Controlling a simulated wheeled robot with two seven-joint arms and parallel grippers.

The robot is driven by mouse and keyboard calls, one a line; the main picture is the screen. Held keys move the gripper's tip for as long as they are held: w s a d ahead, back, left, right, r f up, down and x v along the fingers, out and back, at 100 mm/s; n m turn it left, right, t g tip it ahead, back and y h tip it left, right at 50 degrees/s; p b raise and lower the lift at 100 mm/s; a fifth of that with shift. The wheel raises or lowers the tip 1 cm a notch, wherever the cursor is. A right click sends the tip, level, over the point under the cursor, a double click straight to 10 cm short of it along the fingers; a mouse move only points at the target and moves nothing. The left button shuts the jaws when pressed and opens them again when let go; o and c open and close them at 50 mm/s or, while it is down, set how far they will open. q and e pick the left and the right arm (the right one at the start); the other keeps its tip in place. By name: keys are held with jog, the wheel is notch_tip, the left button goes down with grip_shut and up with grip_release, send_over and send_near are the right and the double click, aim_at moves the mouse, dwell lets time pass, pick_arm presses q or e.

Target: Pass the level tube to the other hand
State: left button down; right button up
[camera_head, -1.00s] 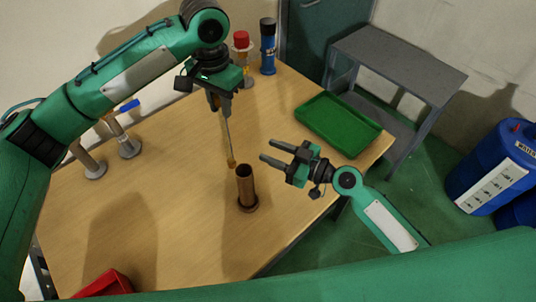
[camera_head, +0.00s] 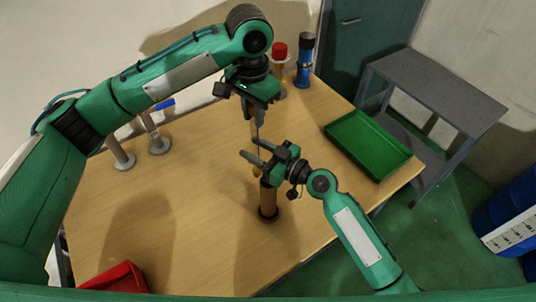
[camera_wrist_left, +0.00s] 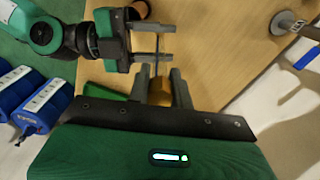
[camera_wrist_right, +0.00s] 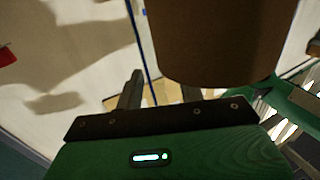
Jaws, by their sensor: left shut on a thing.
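The level tube (camera_head: 255,132) is a thin upright rod with amber ends. My left gripper (camera_head: 254,112) is shut on its upper end; in the left wrist view the amber end (camera_wrist_left: 159,92) sits between the fingers. The tube's lower end hangs close above or behind the brown cylinder (camera_head: 268,200), partly hidden. My right gripper (camera_head: 252,152) is open below the left one, its fingers spread beside the tube; the left wrist view shows the rod at its fingertips (camera_wrist_left: 166,43). Whether they touch it cannot be told. In the right wrist view a large brown surface (camera_wrist_right: 220,40) hides part of that gripper.
A green tray (camera_head: 370,145) lies at the table's right edge. A red-capped bottle (camera_head: 280,65) and a blue bottle (camera_head: 304,62) stand at the back. Grey stands (camera_head: 158,142) are at left, and a red container (camera_head: 118,278) is at the front left. The table's middle left is clear.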

jog(key=shift+w+a, duration=0.2)
jog(key=shift+a, duration=0.05)
grip_shut()
pick_arm(q)
jog(key=c, duration=1.2)
grip_release()
jog(key=shift+o, duration=0.2)
